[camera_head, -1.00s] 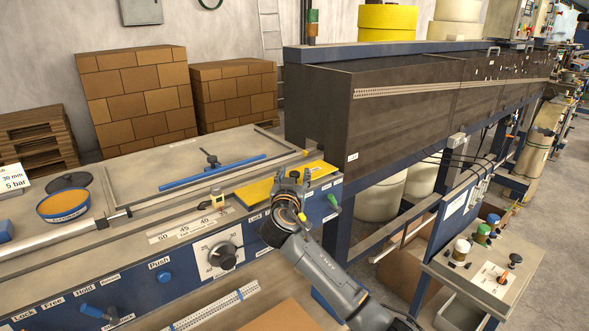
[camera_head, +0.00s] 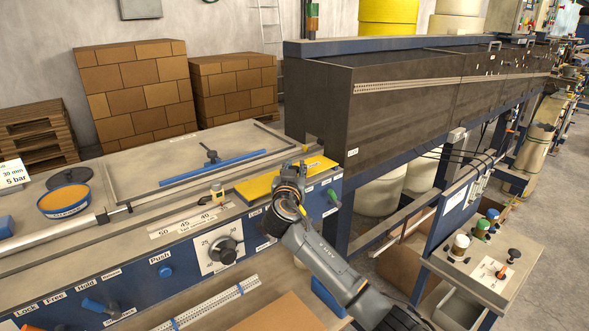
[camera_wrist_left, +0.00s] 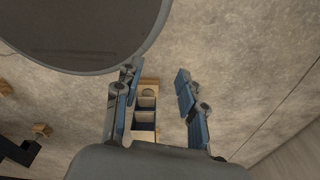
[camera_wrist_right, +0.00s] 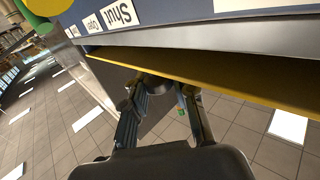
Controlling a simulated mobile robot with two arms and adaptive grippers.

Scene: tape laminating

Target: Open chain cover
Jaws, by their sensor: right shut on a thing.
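The chain cover is a long yellow panel (camera_head: 318,164) on the top right end of the blue-fronted machine. It shows as a yellow edge across the right wrist view (camera_wrist_right: 230,80). My right gripper (camera_head: 291,168) is at the middle of the cover's front edge and is shut on it. In the right wrist view its fingers (camera_wrist_right: 163,86) reach up to the yellow edge, and their tips are partly hidden there. My left gripper (camera_wrist_left: 155,72) shows only in the left wrist view. Its two fingers are apart with nothing between them.
Below the cover are a green knob (camera_head: 333,195) and labels. A dial (camera_head: 227,250) and a small yellow-black device (camera_head: 217,195) are to the left. A blue handle bar (camera_head: 212,170) lies behind. A dark tank (camera_head: 400,110) stands close on the right.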

